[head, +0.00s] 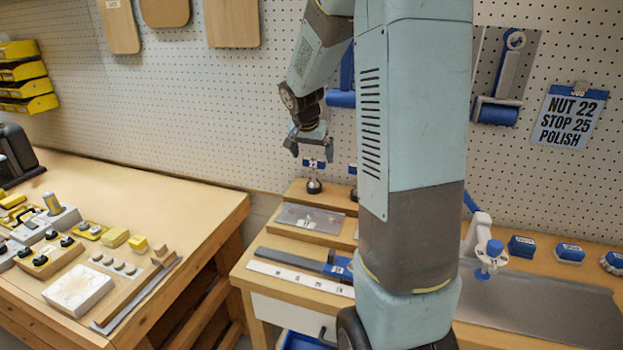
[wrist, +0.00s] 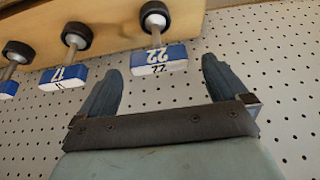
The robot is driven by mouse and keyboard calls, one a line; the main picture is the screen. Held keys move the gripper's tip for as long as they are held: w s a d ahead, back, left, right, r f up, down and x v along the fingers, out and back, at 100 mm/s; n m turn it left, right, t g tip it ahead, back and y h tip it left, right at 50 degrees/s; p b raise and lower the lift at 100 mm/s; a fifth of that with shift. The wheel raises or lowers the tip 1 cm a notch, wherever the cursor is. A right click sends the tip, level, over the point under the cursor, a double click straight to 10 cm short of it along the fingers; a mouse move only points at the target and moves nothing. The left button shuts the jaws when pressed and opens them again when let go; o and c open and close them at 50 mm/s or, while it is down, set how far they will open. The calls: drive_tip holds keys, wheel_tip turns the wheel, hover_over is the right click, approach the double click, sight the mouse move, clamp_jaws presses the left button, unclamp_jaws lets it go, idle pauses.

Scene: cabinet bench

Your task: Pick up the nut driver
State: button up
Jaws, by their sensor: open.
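The nut driver labelled 22 (head: 314,163) stands upright on a wooden block at the back of the bench, below my gripper (head: 312,153). In the wrist view the blue and white 22 nut driver (wrist: 158,58) shows its label and a black round end. My gripper (wrist: 163,72) is open and empty, with one finger to each side of the label in that view. I cannot tell whether the label is between the fingertips or just beyond them. A nut driver labelled 17 (wrist: 64,76) stands beside it, and another (wrist: 8,88) is partly cut off at the left edge.
A pegboard wall (head: 270,110) rises close behind the nut drivers. A clipboard (head: 570,116) on it reads NUT 22, STOP 25, POLISH. A wooden block with a grey plate (head: 312,218) and a white ruler strip (head: 300,277) lie in front. My arm hides the bench's middle.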

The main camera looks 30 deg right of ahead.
sight(314, 159)
drive_tip(key=shift+x, duration=1.95)
drive_tip(key=c, duration=1)
